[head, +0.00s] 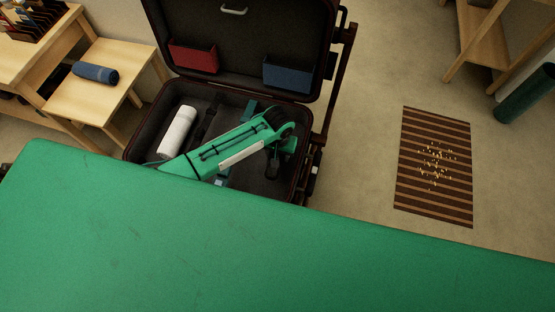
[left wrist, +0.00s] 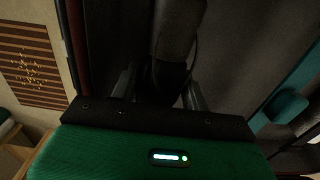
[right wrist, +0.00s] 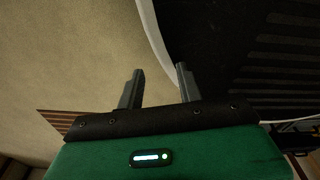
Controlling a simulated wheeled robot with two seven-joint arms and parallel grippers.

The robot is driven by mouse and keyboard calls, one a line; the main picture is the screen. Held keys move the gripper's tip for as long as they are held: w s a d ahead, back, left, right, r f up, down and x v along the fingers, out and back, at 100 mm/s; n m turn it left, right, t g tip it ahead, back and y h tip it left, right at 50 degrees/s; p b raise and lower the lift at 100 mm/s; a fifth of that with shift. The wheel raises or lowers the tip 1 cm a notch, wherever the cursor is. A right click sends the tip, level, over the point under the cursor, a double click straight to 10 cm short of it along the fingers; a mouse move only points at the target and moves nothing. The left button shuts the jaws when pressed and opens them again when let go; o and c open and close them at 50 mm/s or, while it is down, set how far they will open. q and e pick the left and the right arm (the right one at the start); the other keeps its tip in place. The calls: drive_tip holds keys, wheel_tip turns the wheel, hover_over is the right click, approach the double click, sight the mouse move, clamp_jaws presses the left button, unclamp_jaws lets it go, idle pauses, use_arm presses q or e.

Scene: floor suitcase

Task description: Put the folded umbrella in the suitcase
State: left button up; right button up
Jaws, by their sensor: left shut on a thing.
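The suitcase (head: 136,142) lies open on the floor in the head view, its lid raised at the back. My left arm reaches over its right half. My left gripper (head: 273,160) is low inside the case, near the right wall. In the left wrist view it is shut on a dark, rounded thing, which I take to be the folded umbrella (left wrist: 177,32). Only a small dark part of it (head: 271,173) shows under the gripper in the head view. My right gripper (right wrist: 158,82) is open and empty in its wrist view; it does not show in the head view.
A white roll (head: 177,131) lies in the case's left part, with teal pieces (head: 222,177) partly under my arm. The lid has a red pocket (head: 193,57) and a blue pocket (head: 288,76). A blue roll (head: 95,73) lies on a wooden bench. A striped mat (head: 436,165) is at right.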

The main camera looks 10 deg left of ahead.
use_arm(q)
drive_tip(key=shift+f, duration=0.45)
wheel_tip(320, 180, down, 4)
drive_tip(key=shift+r, duration=0.1)
drive_tip(key=shift+f, duration=0.3)
drive_tip(key=o, duration=1.2)
use_arm(e)
drive_tip(key=shift+w+d, duration=0.1)
drive_tip(key=shift+w, duration=0.3)
use_arm(q)
drive_tip(key=shift+r, duration=0.15)
